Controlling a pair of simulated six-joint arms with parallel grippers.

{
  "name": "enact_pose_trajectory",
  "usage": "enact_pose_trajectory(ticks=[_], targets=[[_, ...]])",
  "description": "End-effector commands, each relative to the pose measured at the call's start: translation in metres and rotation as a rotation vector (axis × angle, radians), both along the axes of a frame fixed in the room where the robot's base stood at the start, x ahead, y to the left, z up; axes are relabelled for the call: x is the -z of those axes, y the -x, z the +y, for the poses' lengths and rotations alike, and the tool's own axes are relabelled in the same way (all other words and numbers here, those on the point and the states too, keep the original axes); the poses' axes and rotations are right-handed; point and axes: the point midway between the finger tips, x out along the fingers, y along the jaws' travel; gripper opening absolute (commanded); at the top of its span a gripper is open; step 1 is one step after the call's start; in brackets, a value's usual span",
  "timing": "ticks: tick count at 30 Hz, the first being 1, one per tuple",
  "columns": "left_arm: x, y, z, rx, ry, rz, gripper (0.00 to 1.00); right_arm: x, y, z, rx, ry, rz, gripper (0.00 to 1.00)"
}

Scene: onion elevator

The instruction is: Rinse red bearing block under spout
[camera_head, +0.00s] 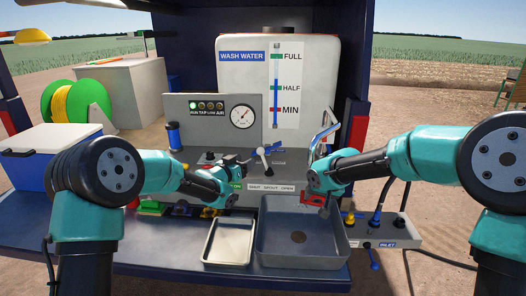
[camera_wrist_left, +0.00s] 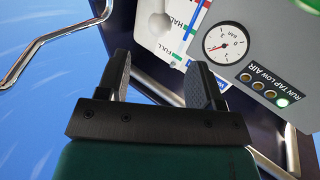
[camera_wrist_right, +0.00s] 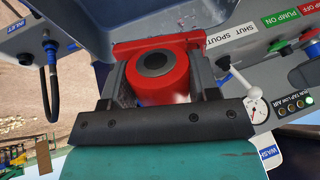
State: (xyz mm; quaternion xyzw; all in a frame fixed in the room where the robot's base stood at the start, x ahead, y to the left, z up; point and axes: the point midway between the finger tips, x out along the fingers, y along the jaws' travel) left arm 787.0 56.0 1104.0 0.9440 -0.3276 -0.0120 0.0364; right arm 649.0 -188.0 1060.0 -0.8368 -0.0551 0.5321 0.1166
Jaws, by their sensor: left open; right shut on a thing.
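The red bearing block (camera_head: 313,198) is in my right gripper (camera_head: 318,196), above the back right part of the grey sink (camera_head: 262,245). In the right wrist view the block (camera_wrist_right: 160,88) shows its round dark bore between the fingers. The silver spout pipe (camera_head: 324,128) rises behind my right gripper; its lower end is partly hidden by my right arm. No water stream shows. My left gripper (camera_head: 236,164) is in front of the panel, left of the white-handled spout lever (camera_head: 262,154). Its fingers (camera_wrist_left: 160,78) are apart and empty in the left wrist view.
A shallow metal tray (camera_head: 208,245) lies left of the sink. The wash water tank (camera_head: 240,80), pressure gauge (camera_head: 242,116) and panel stand behind. A blue and white cooler (camera_head: 30,160) is at left. An inlet fitting bench (camera_head: 395,232) is right of the sink.

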Motion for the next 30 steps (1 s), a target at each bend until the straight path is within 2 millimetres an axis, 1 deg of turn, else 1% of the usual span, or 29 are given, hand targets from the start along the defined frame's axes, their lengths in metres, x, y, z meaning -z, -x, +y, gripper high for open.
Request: enact_pose_trajectory(ticks=[4, 8, 24, 30], targets=[[0.000, -0.007, -0.006, 0.001, 0.000, 0.000, 0.60, -0.001, 0.000, 0.000, 0.001, 0.000, -0.002, 0.17], [0.000, -0.019, -0.016, 0.001, 0.000, 0.000, 0.60, -0.001, 0.000, 0.000, 0.001, 0.000, -0.002, 0.17], [0.001, -0.078, -0.063, 0.001, -0.001, 0.000, 0.60, -0.001, 0.000, 0.000, 0.001, 0.000, -0.002, 0.17], [0.001, -0.090, -0.071, -0.001, 0.000, 0.001, 0.60, -0.001, 0.000, 0.000, 0.001, 0.000, -0.002, 0.17]])
